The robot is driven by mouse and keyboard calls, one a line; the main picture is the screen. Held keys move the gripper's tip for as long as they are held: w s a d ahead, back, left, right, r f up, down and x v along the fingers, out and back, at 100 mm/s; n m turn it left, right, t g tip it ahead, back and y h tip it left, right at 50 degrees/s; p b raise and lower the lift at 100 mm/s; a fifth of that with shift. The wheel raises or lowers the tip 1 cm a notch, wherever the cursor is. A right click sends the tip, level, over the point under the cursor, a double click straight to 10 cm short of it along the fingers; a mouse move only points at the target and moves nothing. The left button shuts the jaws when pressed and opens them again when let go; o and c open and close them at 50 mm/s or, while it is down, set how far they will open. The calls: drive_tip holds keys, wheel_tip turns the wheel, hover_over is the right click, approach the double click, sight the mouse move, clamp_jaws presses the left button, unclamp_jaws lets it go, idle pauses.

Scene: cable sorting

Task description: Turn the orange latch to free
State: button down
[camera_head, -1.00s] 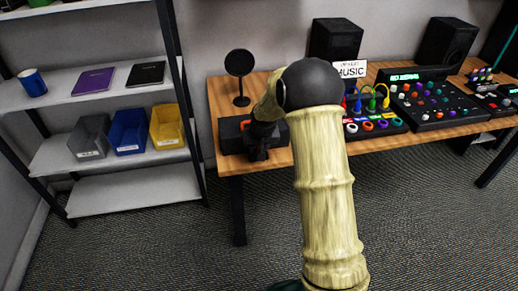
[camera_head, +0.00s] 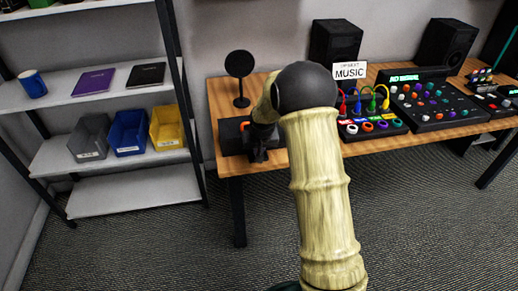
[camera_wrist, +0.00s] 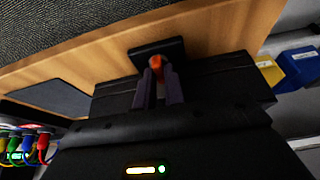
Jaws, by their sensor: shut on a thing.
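The orange latch (camera_wrist: 156,63) shows in the wrist view between the tips of my gripper (camera_wrist: 158,78), in front of a small black plate. My gripper's two dark fingers are shut on it. In the head view, a bit of orange (camera_head: 244,126) shows on the black box (camera_head: 230,138) at the desk's left end. My gripper (camera_head: 257,154) is at the box's right side there, and its fingertips are hard to make out. The latch's exact angle is unclear.
The wooden desk (camera_head: 222,95) carries a round black stand (camera_head: 240,65), a cable panel (camera_head: 375,127), a mixer (camera_head: 440,105) and speakers. A shelf (camera_head: 90,160) with a grey, a blue and a yellow bin stands at left. Carpet in front is open.

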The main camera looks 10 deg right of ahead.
drive_tip(key=shift+a, duration=0.1)
drive_tip(key=m+h+p, duration=0.1)
drive_tip(key=m, duration=0.2)
drive_tip(key=shift+a, duration=0.15)
drive_tip(key=m+p, duration=0.1)
drive_tip(key=m+h+p, duration=0.1)
drive_tip(key=m, duration=0.1)
drive_tip(key=shift+w+a+r+m+g+h, duration=0.1)
drive_tip(key=shift+r+m+g+h, duration=0.1)
drive_tip(key=shift+m+g+h, duration=0.1)
drive_tip(key=m+g+p, duration=0.1)
drive_tip(key=m+p, duration=0.2)
drive_tip(key=shift+w+m+h, duration=0.1)
drive_tip(key=shift+m+h, duration=0.2)
drive_tip(key=shift+h, duration=0.1)
drive_tip(key=shift+w+f+m+g+p, duration=0.15)
drive_tip(key=shift+m+g+p, duration=0.35)
drive_tip(key=shift+m+p, duration=0.65)
drive_tip(key=shift+m+b, duration=0.3)
drive_tip(key=shift+m, duration=0.05)
drive_tip(key=c, duration=1.5)
unclamp_jaws()
drive_tip(key=shift+a, duration=0.1)
drive_tip(key=shift+h, duration=0.3)
